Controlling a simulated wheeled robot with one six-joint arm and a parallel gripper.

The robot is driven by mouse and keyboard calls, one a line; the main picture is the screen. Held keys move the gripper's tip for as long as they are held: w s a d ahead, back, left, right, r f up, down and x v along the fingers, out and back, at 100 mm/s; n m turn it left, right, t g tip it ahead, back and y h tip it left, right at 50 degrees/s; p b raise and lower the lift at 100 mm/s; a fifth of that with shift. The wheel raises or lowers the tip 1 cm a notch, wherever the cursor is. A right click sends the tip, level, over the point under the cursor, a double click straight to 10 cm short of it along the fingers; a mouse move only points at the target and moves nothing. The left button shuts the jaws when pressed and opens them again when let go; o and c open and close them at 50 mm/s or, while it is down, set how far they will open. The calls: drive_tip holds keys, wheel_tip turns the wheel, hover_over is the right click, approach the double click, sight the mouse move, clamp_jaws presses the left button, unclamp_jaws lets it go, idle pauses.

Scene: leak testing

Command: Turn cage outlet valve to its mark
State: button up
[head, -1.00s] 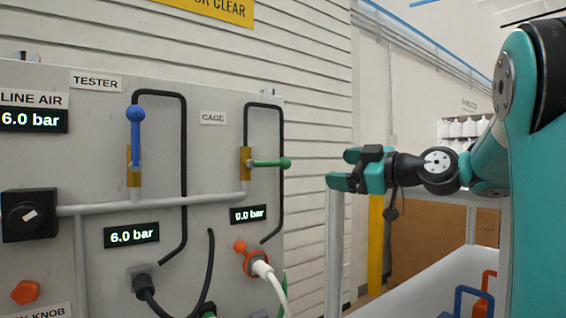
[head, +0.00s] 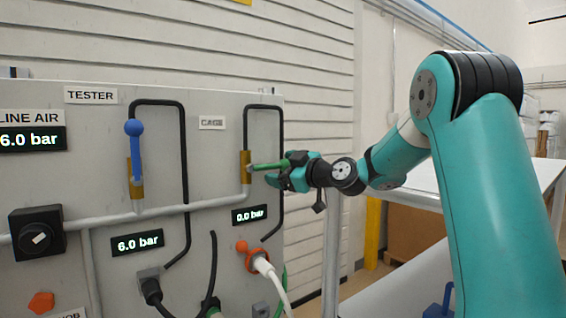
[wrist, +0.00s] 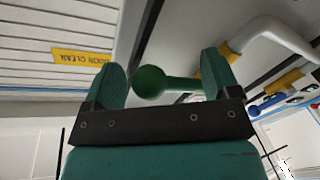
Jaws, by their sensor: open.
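The cage outlet valve has a green handle (head: 268,167) that points sideways to the right from a brass body (head: 245,167) under the CAGE label (head: 212,123). My gripper (head: 278,170) is at the handle's outer end. In the wrist view the green knob (wrist: 150,82) lies between the two open fingers of my gripper (wrist: 165,80), with its stem running right toward the right finger. I see gaps beside the knob, and the jaws are not closed on it. The knob end is partly hidden by the gripper in the head view. I cannot make out the mark.
The blue tester valve handle (head: 136,150) stands upright at left. The cage display (head: 249,215) reads 0.0 bar and the tester display (head: 137,242) 6.0 bar. A black hose loops close behind the green handle. A white plug (head: 262,262) sits below.

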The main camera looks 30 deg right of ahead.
drive_tip(key=c, duration=1.3)
